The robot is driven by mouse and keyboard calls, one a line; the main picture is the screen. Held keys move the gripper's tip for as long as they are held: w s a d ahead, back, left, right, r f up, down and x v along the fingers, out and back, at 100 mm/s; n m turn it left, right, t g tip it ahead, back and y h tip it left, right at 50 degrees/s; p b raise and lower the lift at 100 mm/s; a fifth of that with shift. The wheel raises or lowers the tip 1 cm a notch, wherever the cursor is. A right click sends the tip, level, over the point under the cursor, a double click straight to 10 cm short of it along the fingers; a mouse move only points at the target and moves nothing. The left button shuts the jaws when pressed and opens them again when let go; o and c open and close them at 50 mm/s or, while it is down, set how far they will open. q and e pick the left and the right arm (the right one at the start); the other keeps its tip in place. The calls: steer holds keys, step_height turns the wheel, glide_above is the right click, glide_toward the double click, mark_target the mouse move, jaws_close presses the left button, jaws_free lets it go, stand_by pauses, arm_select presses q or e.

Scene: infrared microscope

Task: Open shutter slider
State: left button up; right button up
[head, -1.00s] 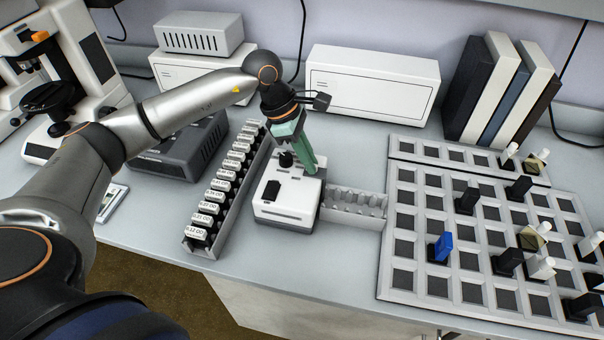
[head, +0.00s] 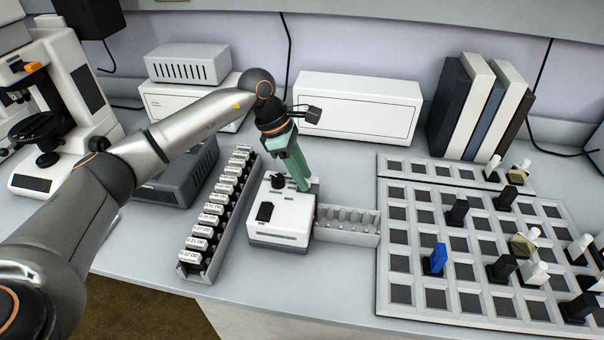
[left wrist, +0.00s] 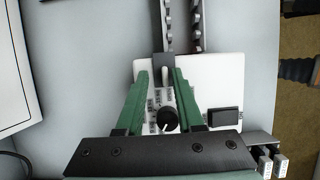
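A white instrument box (head: 283,222) stands on the bench with a black knob (head: 278,181) and a black rocker switch (head: 265,211). They also show in the left wrist view as the knob (left wrist: 167,120) and the switch (left wrist: 223,116). My left gripper (head: 304,188) points down at the box's far right edge. In the left wrist view its green fingers (left wrist: 161,73) are apart. A small pale upright tab (left wrist: 165,76), apparently the shutter slider, shows between the fingertips beside a dark slot piece. Contact cannot be told. My right gripper is not in view.
A notched grey holder (head: 348,234) adjoins the box on the right. A long rack of labelled vials (head: 188,271) stands close on its left. A gridded tray (head: 384,311) with filter pieces lies further right. White cases and upright books (head: 470,108) stand behind.

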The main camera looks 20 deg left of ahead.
arm_select(q)
steer(key=v, duration=1.2)
steer(key=shift+a+r, duration=0.15)
steer(key=shift+r, duration=0.1)
steer(key=shift+s, duration=0.1)
